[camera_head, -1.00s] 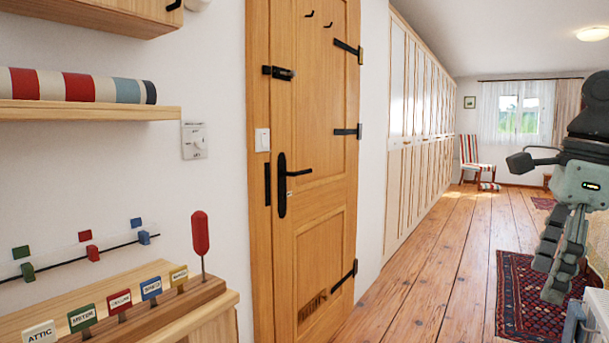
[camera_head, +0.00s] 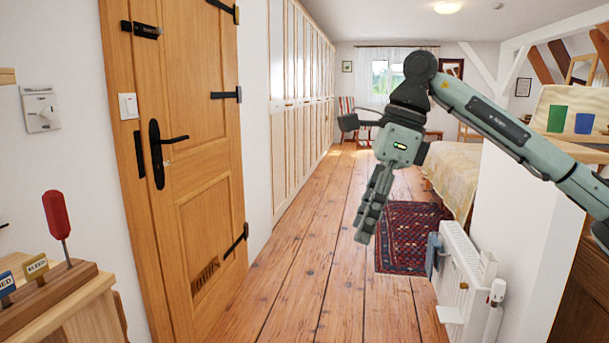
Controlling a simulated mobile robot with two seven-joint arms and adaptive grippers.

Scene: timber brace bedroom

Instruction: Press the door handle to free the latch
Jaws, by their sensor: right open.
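The wooden door (camera_head: 190,120) stands on the left, closed in its frame as far as I can see. Its black lever handle (camera_head: 172,140) sits on a dark upright plate, and the lever points right and looks about level. A black bolt (camera_head: 141,29) is mounted higher on the door. My right gripper (camera_head: 366,222) hangs fingers down in the middle of the picture, open and empty. It is well to the right of the handle, apart from the door. My left gripper is not in view.
A wooden shelf with labelled tags and a red-handled tool (camera_head: 57,217) is at the lower left. A white radiator (camera_head: 462,275) and a wall end stand at the right. A dark red rug (camera_head: 408,238) lies beyond. Plank floor (camera_head: 290,270) before the door is clear.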

